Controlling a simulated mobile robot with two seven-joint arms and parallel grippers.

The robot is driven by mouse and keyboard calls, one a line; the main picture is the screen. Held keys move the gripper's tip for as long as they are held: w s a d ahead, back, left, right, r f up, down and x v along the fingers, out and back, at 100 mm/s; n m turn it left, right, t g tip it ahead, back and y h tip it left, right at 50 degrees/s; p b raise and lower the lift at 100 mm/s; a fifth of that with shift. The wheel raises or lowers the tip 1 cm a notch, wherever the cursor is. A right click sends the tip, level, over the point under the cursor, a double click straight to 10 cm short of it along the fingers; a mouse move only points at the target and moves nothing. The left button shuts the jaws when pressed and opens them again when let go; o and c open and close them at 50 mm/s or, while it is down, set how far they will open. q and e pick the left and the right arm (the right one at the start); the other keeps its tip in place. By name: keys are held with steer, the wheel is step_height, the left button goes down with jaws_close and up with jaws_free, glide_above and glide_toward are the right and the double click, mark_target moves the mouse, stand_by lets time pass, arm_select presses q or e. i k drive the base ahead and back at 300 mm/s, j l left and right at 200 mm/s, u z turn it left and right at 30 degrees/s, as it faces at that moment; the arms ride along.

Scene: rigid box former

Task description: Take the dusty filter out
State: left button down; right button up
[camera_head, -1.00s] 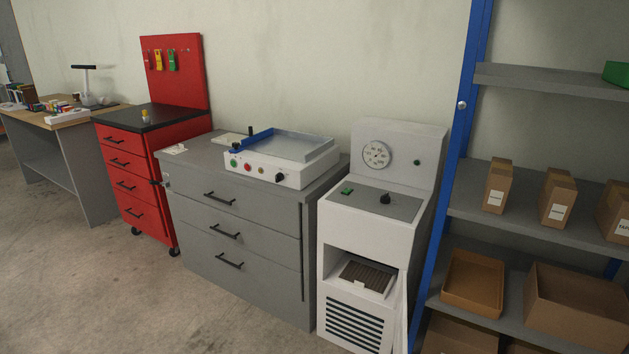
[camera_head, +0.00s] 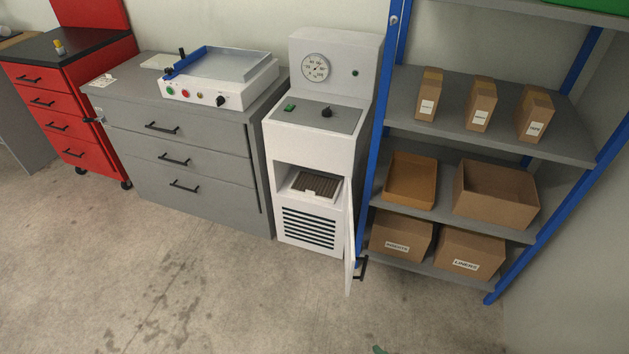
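The dusty filter (camera_head: 316,185) is a dark brown pleated panel in a pale frame with a small white label at its front edge. It lies in the open compartment of the white machine (camera_head: 315,137), above the black louvres. The machine's door (camera_head: 350,250) stands open, swung out to the right, with a black handle on it.
A grey drawer cabinet (camera_head: 180,165) with a white box former stands close to the machine's left. A blue-framed shelf (camera_head: 480,145) with cartons stands close to its right. The concrete floor (camera_head: 250,295) in front is clear.

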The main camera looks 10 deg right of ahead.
mark_target(320, 187)
steer(key=i+j+z, duration=0.1)
steer(key=z, duration=0.25)
steer(key=i+j+z, duration=0.1)
steer(key=z, duration=0.3)
steer(key=j+z, duration=0.35)
steer(key=i+j+z, duration=0.2)
steer(key=j, duration=0.2)
steer(key=j+z, duration=0.2)
steer(key=j, duration=0.2)
steer(key=j+z, duration=0.1)
steer(key=j, duration=0.85)
